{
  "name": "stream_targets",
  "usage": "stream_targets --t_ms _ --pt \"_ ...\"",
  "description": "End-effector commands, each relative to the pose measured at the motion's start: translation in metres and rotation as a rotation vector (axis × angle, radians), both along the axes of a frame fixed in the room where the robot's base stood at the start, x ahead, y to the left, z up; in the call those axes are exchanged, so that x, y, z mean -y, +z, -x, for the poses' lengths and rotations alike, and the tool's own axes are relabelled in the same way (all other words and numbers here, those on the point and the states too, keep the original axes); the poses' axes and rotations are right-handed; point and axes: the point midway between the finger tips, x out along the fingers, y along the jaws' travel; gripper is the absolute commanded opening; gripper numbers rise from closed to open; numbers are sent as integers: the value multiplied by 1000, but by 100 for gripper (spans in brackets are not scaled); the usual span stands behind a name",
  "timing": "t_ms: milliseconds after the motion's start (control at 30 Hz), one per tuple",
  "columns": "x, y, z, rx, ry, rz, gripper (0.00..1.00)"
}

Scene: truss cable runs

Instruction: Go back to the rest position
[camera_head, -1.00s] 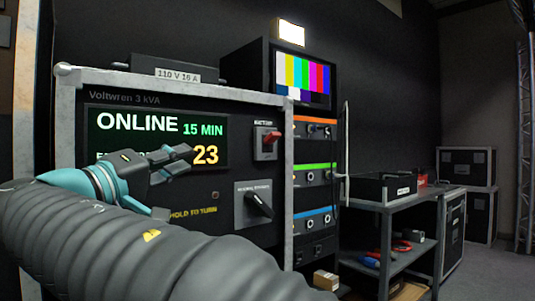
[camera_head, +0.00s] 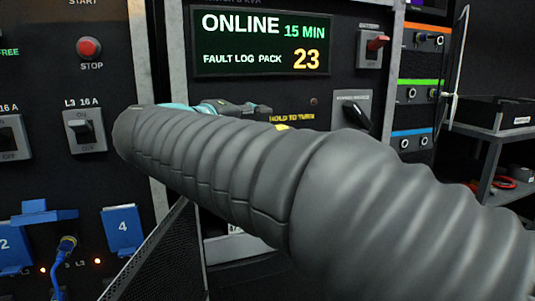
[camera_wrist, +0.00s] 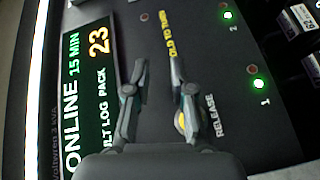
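My gripper (camera_wrist: 162,82) shows in the wrist view with its two fingers spread apart and nothing between them. It is in front of the Voltwren power unit's panel, beside the lit screen (camera_wrist: 88,85) and the "RELEASE" label (camera_wrist: 217,115). In the head view my gripper (camera_head: 240,108) is mostly hidden behind my ribbed grey arm, just below the screen (camera_head: 262,45) reading "ONLINE", "15 MIN" and "23". I cannot tell whether the fingers touch the panel.
A red rocker switch (camera_head: 376,43) and a black rotary knob (camera_head: 355,115) are right of the screen. A left panel has a red stop button (camera_head: 89,48), breakers and blue sockets (camera_head: 122,230). A mesh panel (camera_head: 165,255) stands below my arm. A shelf table (camera_head: 490,160) is at right.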

Motion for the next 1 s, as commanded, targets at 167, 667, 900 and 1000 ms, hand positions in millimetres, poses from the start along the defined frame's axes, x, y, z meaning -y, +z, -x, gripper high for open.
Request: stream_targets --t_ms 167,667,900,1000 --pt "8 -100 13 -314 103 -138 23" --pt "83 -269 157 -701 62 -939 23" --pt "120 -288 218 -562 -101 -1293 23" --pt "139 -281 227 -488 -142 -1322 23"
